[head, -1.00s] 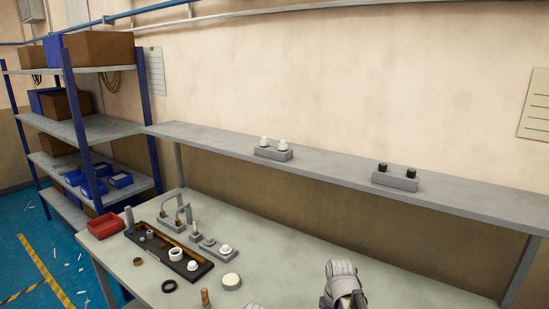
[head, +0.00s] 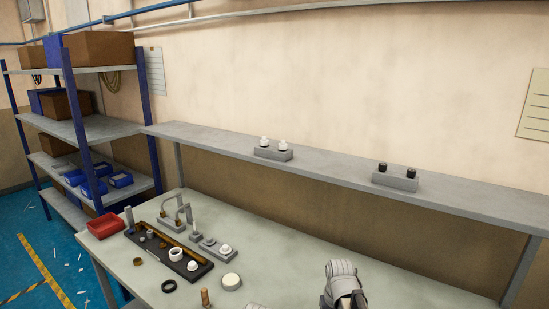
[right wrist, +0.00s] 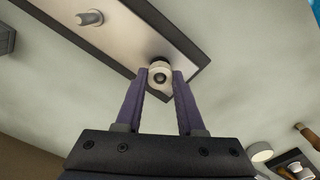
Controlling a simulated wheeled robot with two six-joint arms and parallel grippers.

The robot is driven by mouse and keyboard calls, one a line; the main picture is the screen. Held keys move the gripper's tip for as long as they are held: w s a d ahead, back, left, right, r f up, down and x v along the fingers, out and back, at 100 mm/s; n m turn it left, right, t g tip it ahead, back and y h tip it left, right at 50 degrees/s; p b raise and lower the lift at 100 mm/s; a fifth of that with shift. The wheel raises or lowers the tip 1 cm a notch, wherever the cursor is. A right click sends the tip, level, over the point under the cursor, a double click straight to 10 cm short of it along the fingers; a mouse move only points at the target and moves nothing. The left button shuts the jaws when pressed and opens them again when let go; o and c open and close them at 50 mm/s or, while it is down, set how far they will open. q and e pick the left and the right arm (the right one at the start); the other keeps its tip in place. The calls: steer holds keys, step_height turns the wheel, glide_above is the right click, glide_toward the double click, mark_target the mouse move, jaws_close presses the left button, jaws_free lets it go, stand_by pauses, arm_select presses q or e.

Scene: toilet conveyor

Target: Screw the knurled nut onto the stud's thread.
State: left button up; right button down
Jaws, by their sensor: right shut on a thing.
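In the right wrist view, my right gripper (right wrist: 159,78) has its two purple fingers closed on a small pale ring with a dark centre, the knurled nut (right wrist: 161,66). The nut is over a light plate with a dark border (right wrist: 185,37). A dark round part shows just behind the nut; whether it is the stud's thread, and whether the nut touches it, I cannot tell. A grey peg (right wrist: 90,18) stands on the same plate, apart from the fingers. In the head view only my right arm shows at the bottom edge, and my left gripper is out of sight.
In the head view, a black tray (head: 199,273) with several parts is on the table's left, near a red bin (head: 105,222). A black ring (head: 169,286), a white disc (head: 231,280) and a wooden handle (head: 205,298) lie in front.

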steer(key=m, duration=0.3)
steer(key=shift+m, duration=0.3)
steer(key=m, duration=0.2)
steer(key=shift+m, duration=1.5)
steer(key=m, duration=0.3)
steer(key=shift+m, duration=1)
